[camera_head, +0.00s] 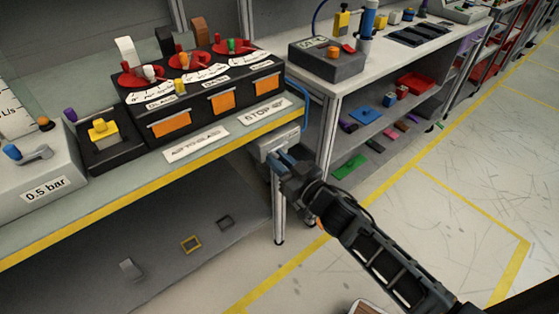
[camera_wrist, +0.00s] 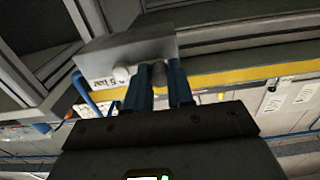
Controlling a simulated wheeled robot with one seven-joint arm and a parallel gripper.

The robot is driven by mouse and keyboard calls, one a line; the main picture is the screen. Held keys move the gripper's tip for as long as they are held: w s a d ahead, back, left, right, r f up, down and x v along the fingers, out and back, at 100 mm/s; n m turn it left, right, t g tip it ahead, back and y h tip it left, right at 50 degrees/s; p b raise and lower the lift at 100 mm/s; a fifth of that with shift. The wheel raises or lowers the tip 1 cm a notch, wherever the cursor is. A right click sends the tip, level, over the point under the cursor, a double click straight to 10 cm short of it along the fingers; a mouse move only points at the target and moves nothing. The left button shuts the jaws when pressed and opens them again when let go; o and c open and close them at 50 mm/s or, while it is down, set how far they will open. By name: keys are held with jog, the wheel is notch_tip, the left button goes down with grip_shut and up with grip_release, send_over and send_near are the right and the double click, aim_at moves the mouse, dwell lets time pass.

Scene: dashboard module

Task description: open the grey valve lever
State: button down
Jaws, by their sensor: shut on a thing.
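A pale grey box (camera_head: 278,140) is fixed at the right end of the near bench; it also shows in the wrist view (camera_wrist: 135,52), with a partly readable "bar" label and a white round knob (camera_wrist: 121,74). The grey valve lever (camera_wrist: 158,75) sticks out from this box toward me. My gripper (camera_head: 285,160), seen also in the wrist view (camera_wrist: 160,88), has its blue fingers on both sides of the lever and is shut on it. In the head view the gripper hides the lever. The lever's far end and its pivot are not clear.
Another grey lever (camera_head: 35,153) is on a "0.5 bar" box at the left. A black panel (camera_head: 205,105) with orange flaps and red dials stands on the near bench. A blue hose (camera_head: 303,95) loops beside the bench end. The floor at the right is open.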

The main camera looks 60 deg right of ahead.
jog(key=shift+f, duration=0.1)
jog(key=s+d+f+n+b, duration=0.1)
jog(key=d+f+n+b, duration=0.3)
jog(key=n, duration=1.3)
jog(key=shift+s+d+f+n, duration=0.2)
jog(key=shift+d+f+n, duration=0.15)
jog(key=shift+f+n, duration=0.1)
jog(key=shift+b, duration=0.3)
jog(key=c, duration=1)
grip_release()
